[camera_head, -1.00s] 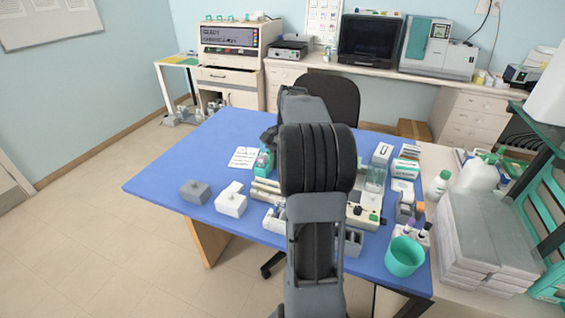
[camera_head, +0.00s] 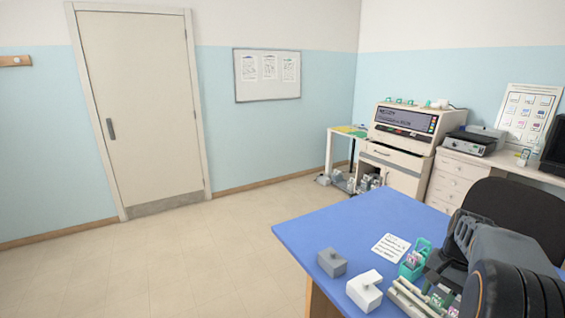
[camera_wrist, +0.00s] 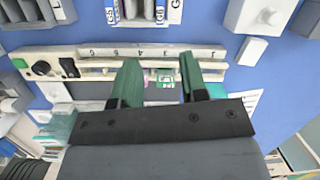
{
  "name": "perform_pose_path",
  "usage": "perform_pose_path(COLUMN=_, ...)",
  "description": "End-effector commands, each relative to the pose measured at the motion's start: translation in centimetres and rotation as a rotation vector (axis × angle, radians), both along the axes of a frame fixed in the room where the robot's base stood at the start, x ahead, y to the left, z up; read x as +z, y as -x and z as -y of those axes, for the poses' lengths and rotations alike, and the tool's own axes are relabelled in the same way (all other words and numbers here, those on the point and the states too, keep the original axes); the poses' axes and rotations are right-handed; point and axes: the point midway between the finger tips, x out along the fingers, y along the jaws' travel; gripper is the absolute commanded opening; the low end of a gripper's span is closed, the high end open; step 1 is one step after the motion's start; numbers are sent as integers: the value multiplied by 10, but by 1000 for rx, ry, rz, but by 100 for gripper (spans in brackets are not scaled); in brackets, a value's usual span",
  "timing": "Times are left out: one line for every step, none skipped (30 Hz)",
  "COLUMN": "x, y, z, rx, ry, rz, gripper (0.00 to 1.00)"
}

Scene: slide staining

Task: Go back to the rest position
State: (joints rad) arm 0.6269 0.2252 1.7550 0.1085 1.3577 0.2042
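My gripper (camera_wrist: 160,72) shows in the wrist view with its two green fingers apart. Nothing is visibly clamped between them. Beyond the fingertips is a long pale rack (camera_wrist: 100,53) with a numbered strip, on the blue table. A small green, white and pink item (camera_wrist: 165,78) shows in the gap between the fingers; I cannot tell its exact height.
A grey block (camera_head: 332,262) and a white block (camera_head: 364,291) stand near the table's left edge. A green holder (camera_head: 414,260) is beside a paper sheet (camera_head: 391,247). A black chair (camera_head: 515,215) stands behind the table. Open floor (camera_head: 200,260) lies left, towards a closed door (camera_head: 140,110).

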Motion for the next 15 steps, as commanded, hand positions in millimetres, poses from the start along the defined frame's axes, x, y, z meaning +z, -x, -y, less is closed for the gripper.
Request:
perform_pose_path(x=1, y=5, z=-21, rx=82, ry=42, rz=42, gripper=40)
perform_pose_path(x=0, y=8, z=-34, rx=133, ry=67, rz=69, gripper=40)
perform_pose_path(x=0, y=13, z=-51, rx=201, ry=100, rz=106, gripper=40)
perform_pose_path(x=0, y=17, z=-64, rx=254, ry=124, rz=134, gripper=40)
perform_pose_path(x=0, y=21, z=-76, rx=306, ry=148, rz=161, gripper=40)
perform_pose_path(x=0, y=27, z=-93, rx=373, ry=176, rz=198, gripper=40)
perform_pose_path(x=0, y=32, z=-106, rx=423, ry=195, rz=225, gripper=40)
perform_pose_path(x=0, y=38, z=-117, rx=469, ry=213, rz=251, gripper=40)
perform_pose_path(x=-1, y=45, z=-132, rx=527, ry=233, rz=284, gripper=40)
perform_pose_path(x=0, y=50, z=-142, rx=566, ry=247, rz=309, gripper=40)
perform_pose_path(x=-1, y=55, z=-151, rx=601, ry=258, rz=331, gripper=40)
perform_pose_path(x=-1, y=62, z=-162, rx=643, ry=270, rz=357, gripper=40)
perform_pose_path(x=0, y=67, z=-169, rx=671, ry=277, rz=375, gripper=40)
perform_pose_path(x=0, y=71, z=-176, rx=695, ry=283, rz=392, gripper=40)
perform_pose_path(x=1, y=77, z=-184, rx=723, ry=286, rz=409, gripper=40)
